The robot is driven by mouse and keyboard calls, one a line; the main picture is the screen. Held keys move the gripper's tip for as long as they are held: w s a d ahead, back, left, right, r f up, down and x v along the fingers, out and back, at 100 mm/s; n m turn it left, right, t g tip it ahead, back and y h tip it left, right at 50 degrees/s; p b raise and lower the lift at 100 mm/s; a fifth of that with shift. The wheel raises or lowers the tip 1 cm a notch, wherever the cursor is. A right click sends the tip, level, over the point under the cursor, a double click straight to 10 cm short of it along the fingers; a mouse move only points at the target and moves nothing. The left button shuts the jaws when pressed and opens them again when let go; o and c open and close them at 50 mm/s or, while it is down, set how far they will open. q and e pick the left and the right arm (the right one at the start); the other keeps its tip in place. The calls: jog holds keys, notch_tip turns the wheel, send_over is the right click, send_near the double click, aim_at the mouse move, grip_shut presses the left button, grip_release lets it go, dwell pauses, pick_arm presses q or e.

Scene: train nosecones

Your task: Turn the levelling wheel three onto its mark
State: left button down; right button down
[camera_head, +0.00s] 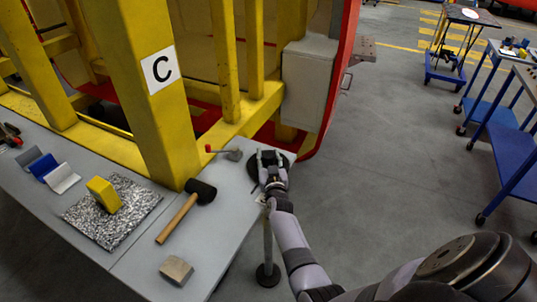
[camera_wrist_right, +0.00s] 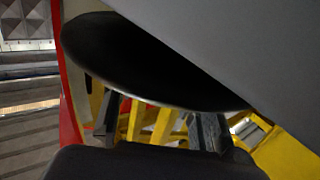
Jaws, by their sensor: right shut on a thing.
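The levelling wheel (camera_head: 254,170) is a dark round disc at the far right corner of the grey bench. My right gripper (camera_head: 269,158) is over it, its fingers shut on the wheel and hiding much of it. In the right wrist view the wheel (camera_wrist_right: 150,60) is a large black disc across the top, partly covered by a grey surface. My right fingers (camera_wrist_right: 160,128) show below it, one on each side. I cannot make out the wheel's mark or number. My left gripper is not in view.
A red-handled lever (camera_head: 228,153) stands just left of the wheel. A mallet (camera_head: 187,212), a yellow block (camera_head: 104,194) on a speckled mat (camera_head: 118,228) and a grey-brown block (camera_head: 176,269) lie on the bench (camera_head: 218,232). A yellow frame (camera_head: 155,120) rises behind.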

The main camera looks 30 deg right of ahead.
aim_at(269, 162)
jog(key=shift+r, duration=0.1)
jog(key=c, duration=1)
grip_release()
jog(key=shift+s+a, duration=0.1)
jog(key=shift+s, duration=0.1)
jog(key=v, duration=0.7)
jog(key=shift+a, duration=0.1)
jog(key=shift+f, duration=0.2)
